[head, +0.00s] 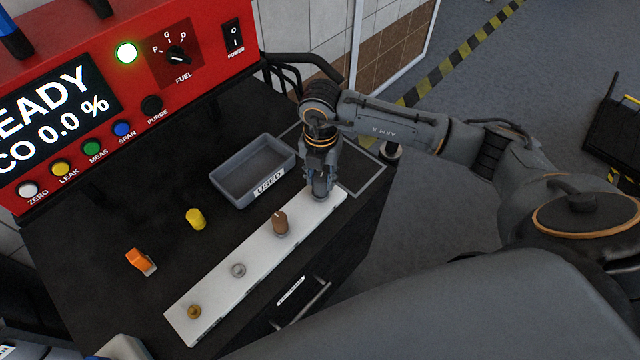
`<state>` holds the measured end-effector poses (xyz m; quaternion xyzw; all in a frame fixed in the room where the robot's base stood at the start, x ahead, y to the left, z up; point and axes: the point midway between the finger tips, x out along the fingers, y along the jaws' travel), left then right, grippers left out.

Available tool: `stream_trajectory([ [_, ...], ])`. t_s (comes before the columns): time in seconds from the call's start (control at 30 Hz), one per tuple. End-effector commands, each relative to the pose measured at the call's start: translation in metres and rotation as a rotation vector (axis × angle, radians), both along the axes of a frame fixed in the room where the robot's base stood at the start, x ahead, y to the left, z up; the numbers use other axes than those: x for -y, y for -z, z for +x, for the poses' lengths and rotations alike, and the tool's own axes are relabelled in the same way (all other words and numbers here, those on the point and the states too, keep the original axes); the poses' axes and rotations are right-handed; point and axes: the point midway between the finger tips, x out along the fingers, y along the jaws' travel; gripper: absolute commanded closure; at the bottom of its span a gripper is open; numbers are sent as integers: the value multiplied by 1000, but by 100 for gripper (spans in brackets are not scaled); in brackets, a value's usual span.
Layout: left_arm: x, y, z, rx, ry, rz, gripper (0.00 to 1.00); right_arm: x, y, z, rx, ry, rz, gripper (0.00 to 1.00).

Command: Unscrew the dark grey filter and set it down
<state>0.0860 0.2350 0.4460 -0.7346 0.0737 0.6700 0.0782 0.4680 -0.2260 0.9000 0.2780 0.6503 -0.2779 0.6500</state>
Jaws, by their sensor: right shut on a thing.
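My right gripper (321,190) points down at the far right end of the white strip (255,262) on the black bench. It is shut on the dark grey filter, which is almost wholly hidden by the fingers. I cannot tell from this view whether the filter is still seated on the strip or raised from it. Along the strip to the left stand a brown filter (280,223), a light grey ring-like fitting (238,270) and a brass fitting (194,311). My left gripper is not in view.
A grey tray marked USED (252,172) stands empty just left of my right gripper. A yellow cap (195,218) and an orange switch-like piece (140,262) lie on the bench (110,215). The red analyser (100,60) stands behind.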

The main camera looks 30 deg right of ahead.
Motion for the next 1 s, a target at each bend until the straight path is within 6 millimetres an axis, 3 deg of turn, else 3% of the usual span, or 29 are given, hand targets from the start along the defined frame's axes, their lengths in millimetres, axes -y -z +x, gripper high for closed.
stream_trajectory([
  [1.0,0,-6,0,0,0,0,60,0,-10,0,1,3,-1,100],
])
